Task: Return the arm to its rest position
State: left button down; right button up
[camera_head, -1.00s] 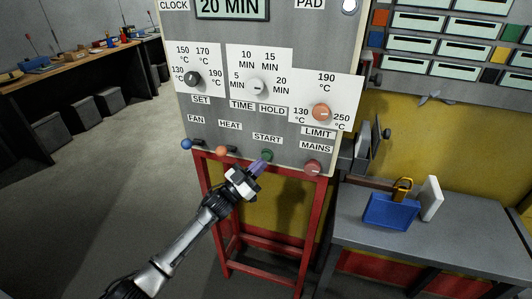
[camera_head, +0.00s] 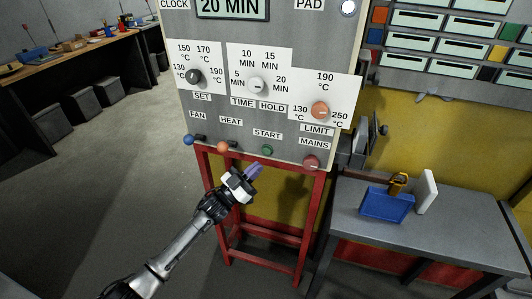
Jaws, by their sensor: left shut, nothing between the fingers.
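My left gripper (camera_head: 254,172) is shut and empty, with purple fingertips pointing up and right. It is in front of the lower edge of the grey control panel (camera_head: 305,60), apart from the green START button (camera_head: 267,150), which shows fully just above it. My left arm (camera_head: 180,245) reaches in from the lower left. My right gripper is not in view.
The panel also carries a blue FAN knob (camera_head: 189,139), an orange HEAT knob (camera_head: 222,146) and a red MAINS knob (camera_head: 311,162). A red frame (camera_head: 312,215) stands below. A grey table (camera_head: 450,220) at right holds a blue bin (camera_head: 386,207). Open floor lies left.

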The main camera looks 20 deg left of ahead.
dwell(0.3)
pick_arm(q)
jog(key=w+a+f+n+y, duration=0.3)
jog(key=w+f+y, duration=0.15)
jog(key=y, duration=0.45)
jog(key=s+r+n+g+y, duration=0.3)
jog(key=s+g+y, duration=0.4)
jog(key=s, duration=0.7)
jog(key=s+d+f+n+g+h, duration=0.1)
jog(key=s+f+g, duration=0.2)
jog(key=s+f, duration=0.65)
jog(key=s+d+f+g, duration=0.15)
jog(key=s+f, duration=0.25)
jog(key=s, duration=1.1)
jog(key=s+f+n+g+h, duration=0.1)
jog(key=s+f+g, duration=0.45)
jog(key=s, duration=0.75)
notch_tip(320, 180, up, 26)
jog(key=t+p, duration=0.1)
jog(key=p, duration=2.7)
jog(key=shift+w+t, duration=0.25)
jog(key=shift+t, duration=0.15)
